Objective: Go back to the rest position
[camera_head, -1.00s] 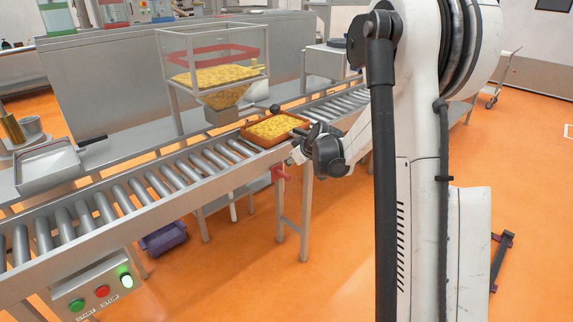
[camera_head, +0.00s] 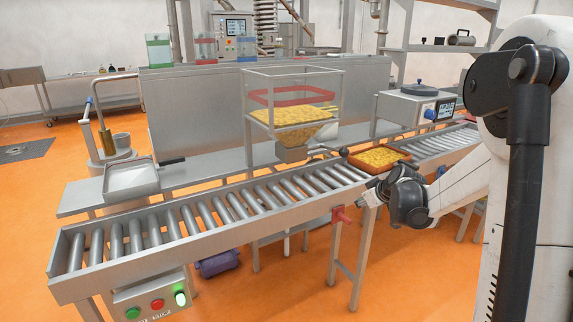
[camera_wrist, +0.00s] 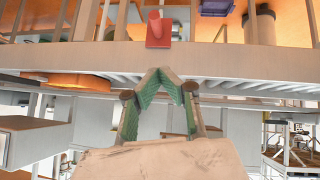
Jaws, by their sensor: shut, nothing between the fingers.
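My gripper (camera_head: 368,192) is at the front edge of the roller conveyor (camera_head: 215,235), just in front of and below the orange tray (camera_head: 408,165) of yellow pieces. The tray rests on the conveyor's rollers beside the hopper. In the wrist view, my gripper (camera_wrist: 163,78) shows green-padded fingers bent inward to a peak, with nothing held between them. The conveyor's side rail (camera_wrist: 250,58) spans the picture beyond the fingertips. My white arm reaches in from the right in the head view.
A clear hopper (camera_head: 292,95) of yellow pieces stands behind the conveyor. A red fixture (camera_head: 341,215) sticks out from the conveyor's front, near my gripper. A control box with buttons (camera_head: 150,298) hangs at the left end. A purple bin (camera_head: 217,263) sits below. The orange floor in front is open.

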